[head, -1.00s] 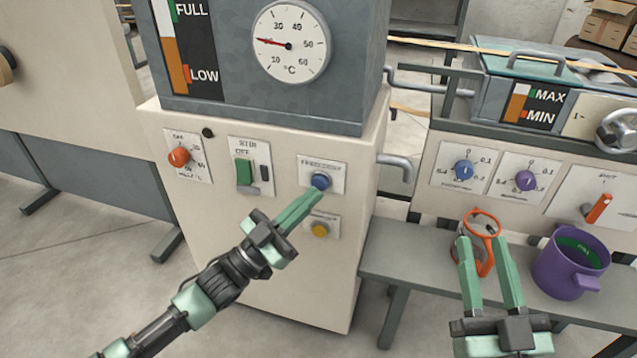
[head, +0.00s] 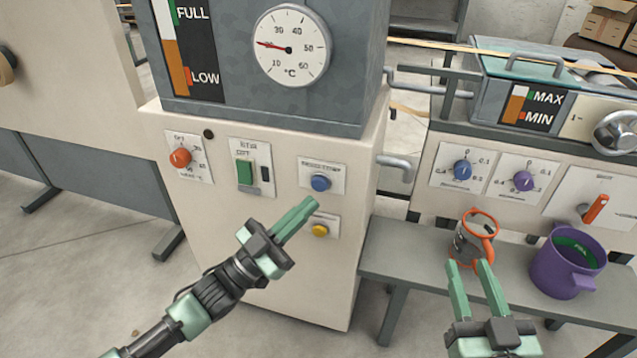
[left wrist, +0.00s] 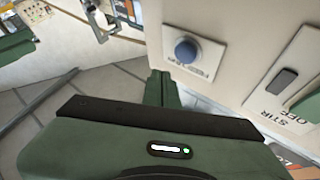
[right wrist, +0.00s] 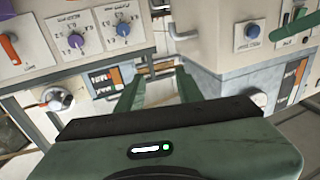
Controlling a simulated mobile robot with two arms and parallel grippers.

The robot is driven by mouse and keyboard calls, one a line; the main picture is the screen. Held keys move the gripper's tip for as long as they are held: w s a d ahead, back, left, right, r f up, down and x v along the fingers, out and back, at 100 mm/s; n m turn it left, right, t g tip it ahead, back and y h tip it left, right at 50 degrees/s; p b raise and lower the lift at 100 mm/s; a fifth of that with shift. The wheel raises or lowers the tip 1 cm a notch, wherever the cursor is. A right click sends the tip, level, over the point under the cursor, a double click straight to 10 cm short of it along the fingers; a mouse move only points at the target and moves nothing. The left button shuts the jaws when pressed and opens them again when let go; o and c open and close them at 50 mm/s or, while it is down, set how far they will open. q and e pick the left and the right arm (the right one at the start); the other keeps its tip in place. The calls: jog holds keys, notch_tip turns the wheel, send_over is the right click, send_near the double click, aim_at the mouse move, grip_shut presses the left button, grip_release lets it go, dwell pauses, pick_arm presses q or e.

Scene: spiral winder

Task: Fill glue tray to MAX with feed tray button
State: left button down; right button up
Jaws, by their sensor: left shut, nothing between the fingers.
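The blue feed tray button (head: 320,182) is on the front of the cream cabinet, also in the left wrist view (left wrist: 187,51). My left gripper (head: 308,205) is shut and empty, its tips just below the button and apart from it in the head view. The glue tray (head: 483,98) is at the upper right. Its MAX/MIN gauge (head: 516,104) shows an orange column with a pale part above it; the orange top seems between the MIN and MAX marks. My right gripper (head: 467,264) is open and empty in front of the bench.
A yellow button (head: 320,230) sits below the blue one; a green STIR switch (head: 245,171) and orange dial (head: 180,157) are to the left. An orange-rimmed jug (head: 474,238) and purple mug (head: 567,264) stand on the grey bench (head: 410,262).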

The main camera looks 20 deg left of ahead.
pick_arm(q)
jog(key=s+p, duration=0.1)
jog(key=s, duration=0.1)
jog(key=shift+s, duration=0.35)
pick_arm(e)
notch_tip(320, 180, down, 7)
jog(key=s+d+g+h, duration=0.1)
jog(key=g, duration=0.2)
jog(key=shift+s+d+r+g+h, duration=0.15)
jog(key=shift+g+h, duration=0.15)
jog(key=shift+g, duration=0.1)
dwell(2.1)
